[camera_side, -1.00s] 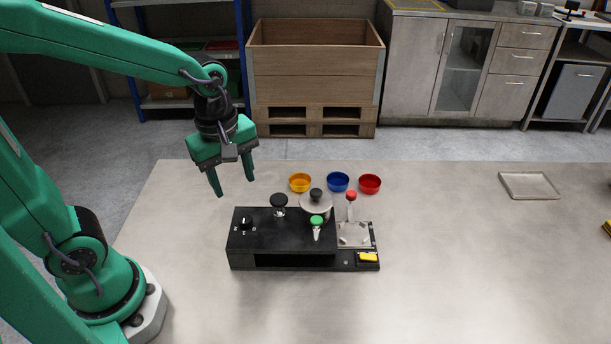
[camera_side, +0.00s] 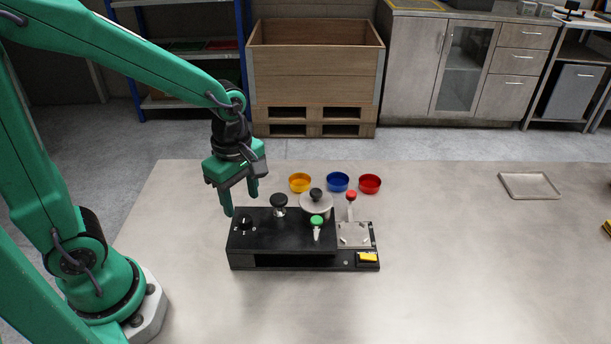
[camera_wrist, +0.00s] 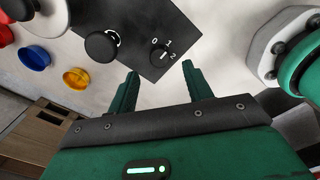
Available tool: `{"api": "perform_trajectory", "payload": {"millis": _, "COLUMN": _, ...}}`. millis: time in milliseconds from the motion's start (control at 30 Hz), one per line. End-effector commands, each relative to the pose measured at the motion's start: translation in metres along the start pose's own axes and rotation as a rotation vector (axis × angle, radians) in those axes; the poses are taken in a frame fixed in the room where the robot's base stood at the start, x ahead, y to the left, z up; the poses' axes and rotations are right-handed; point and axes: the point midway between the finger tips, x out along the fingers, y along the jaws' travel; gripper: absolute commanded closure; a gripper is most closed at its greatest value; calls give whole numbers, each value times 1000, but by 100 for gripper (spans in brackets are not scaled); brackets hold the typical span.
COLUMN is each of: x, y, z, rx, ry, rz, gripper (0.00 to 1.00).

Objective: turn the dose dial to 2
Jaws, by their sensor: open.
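The dose dial (camera_side: 244,222) is a small black knob on the left of the black machine's top. In the wrist view the dial (camera_wrist: 161,53) has white figures 0, 1 and 2 around it. A short white mark shows on it, but I cannot tell surely which figure it points to. My gripper (camera_side: 241,204) is open and empty, fingers down, above and slightly behind the dial. In the wrist view the gripper (camera_wrist: 160,71) has its fingertips apart, with the dial just beyond the gap. It does not appear to touch the dial.
A black knob (camera_side: 279,199), a round lidded vessel (camera_side: 316,207), a green-topped handle (camera_side: 316,221) and a red-topped lever (camera_side: 351,196) stand to the right. A yellow switch (camera_side: 368,257) is at front right. Yellow, blue and red bowls stand behind. The table's right side is mostly clear.

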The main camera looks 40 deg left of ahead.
Motion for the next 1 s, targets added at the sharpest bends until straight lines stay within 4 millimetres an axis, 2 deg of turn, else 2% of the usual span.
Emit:
{"api": "perform_trajectory", "payload": {"millis": 200, "x": 28, "y": -1, "z": 0, "rx": 0, "ry": 1, "rz": -5, "gripper": 50}}
{"api": "perform_trajectory", "payload": {"millis": 400, "x": 44, "y": 0, "z": 0, "rx": 0, "ry": 0, "rz": -2, "gripper": 50}}
{"api": "perform_trajectory", "payload": {"millis": 867, "x": 51, "y": 0, "z": 0, "rx": 1, "ry": 0, "rz": 1, "gripper": 50}}
{"api": "perform_trajectory", "payload": {"millis": 1000, "x": 51, "y": 0, "z": 0, "rx": 0, "ry": 0, "rz": 1, "gripper": 77}}
